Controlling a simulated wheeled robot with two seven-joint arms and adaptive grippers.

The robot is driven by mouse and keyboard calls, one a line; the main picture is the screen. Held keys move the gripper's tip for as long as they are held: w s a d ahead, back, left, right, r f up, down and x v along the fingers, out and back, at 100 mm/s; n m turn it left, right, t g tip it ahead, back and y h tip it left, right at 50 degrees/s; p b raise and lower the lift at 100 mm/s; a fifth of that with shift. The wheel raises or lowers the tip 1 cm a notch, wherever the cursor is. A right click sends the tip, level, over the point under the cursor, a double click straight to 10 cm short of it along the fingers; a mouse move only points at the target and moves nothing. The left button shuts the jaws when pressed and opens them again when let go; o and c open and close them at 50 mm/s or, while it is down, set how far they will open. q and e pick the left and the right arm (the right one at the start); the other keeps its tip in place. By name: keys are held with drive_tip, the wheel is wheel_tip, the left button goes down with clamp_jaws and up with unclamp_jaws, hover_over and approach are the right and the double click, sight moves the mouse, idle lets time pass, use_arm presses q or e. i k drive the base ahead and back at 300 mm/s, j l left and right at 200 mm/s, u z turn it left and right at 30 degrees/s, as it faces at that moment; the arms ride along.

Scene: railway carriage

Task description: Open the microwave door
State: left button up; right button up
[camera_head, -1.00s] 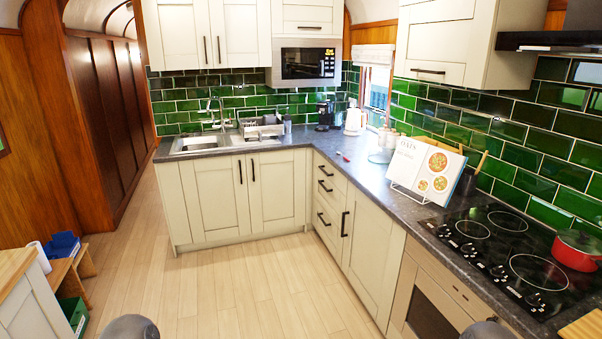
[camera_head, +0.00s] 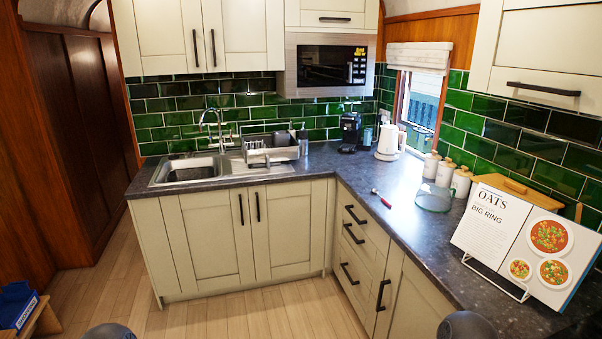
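The microwave (camera_head: 325,66) is built into the upper cabinets at the back, above the counter corner. It has a silver frame and a dark window, and its door looks shut. A dark vertical handle shows at the right of the window, beside a control strip with a yellow label. Neither of my grippers shows. Only two dark rounded parts, likely of my arms, show at the bottom edge, far from the microwave.
The L-shaped counter (camera_head: 330,165) stands between me and the microwave. On it are a dish rack (camera_head: 270,150), a coffee machine (camera_head: 349,132), a white kettle (camera_head: 387,142), several canisters, and a cookbook (camera_head: 525,240) at right. Some floor (camera_head: 240,315) in front is clear.

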sight(317, 66)
drive_tip(key=i, duration=2)
